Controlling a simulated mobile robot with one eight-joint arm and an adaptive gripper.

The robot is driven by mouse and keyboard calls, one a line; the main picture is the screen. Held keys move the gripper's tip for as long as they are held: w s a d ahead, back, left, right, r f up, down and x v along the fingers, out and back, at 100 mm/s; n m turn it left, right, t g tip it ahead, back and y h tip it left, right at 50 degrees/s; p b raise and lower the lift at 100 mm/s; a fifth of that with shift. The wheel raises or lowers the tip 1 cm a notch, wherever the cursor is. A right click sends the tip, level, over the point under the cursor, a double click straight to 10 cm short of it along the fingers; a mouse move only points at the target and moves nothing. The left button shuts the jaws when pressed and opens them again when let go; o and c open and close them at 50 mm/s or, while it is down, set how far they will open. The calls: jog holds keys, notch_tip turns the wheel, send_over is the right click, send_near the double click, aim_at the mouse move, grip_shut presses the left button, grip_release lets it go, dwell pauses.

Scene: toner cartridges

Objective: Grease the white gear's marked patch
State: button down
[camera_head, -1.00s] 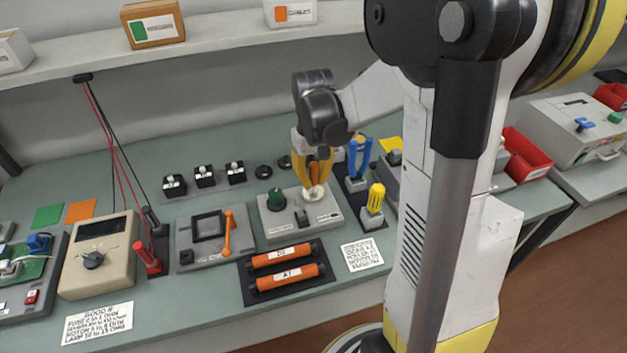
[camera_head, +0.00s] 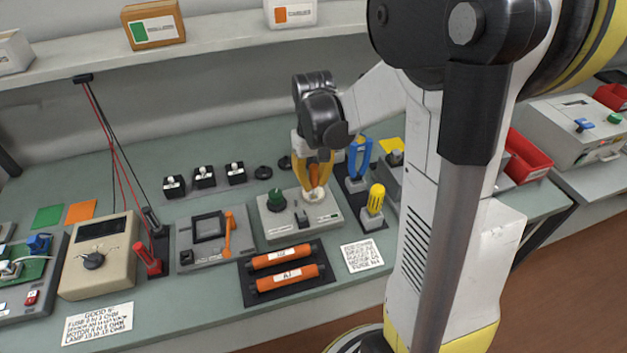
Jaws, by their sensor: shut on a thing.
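My gripper (camera_head: 318,181) has yellow fingers and points down over the grey gear fixture (camera_head: 285,230) in the middle of the bench. It is shut on a small orange tool (camera_head: 314,175), which shows between the fingers. The white gear (camera_head: 315,194) sits on the right part of the fixture, directly under the fingertips and partly covered by them. At this size I cannot tell whether the tool's tip touches the gear, and I cannot make out the marked patch. The fixture also has a green knob (camera_head: 276,197) and a dark block (camera_head: 302,218).
Two orange cartridges (camera_head: 287,279) lie on a dark mat in front. A grey frame with an orange lever (camera_head: 229,235) is left.

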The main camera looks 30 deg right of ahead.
jog(key=shift+w+d, duration=0.15)
jog(key=shift+w, duration=0.1)
jog(key=shift+s+a, duration=0.2)
jog(key=shift+s, duration=0.1)
jog(key=shift+w+d, duration=0.2)
jog(key=shift+w, duration=0.1)
jog(key=shift+s+a, duration=0.2)
jog(key=shift+s, duration=0.15)
jog(key=shift+w+d, duration=0.2)
jog(key=shift+w, duration=0.2)
jog(key=shift+s+a, duration=0.2)
jog(key=shift+s, duration=0.2)
jog(key=shift+w+d, duration=0.2)
jog(key=shift+w, duration=0.15)
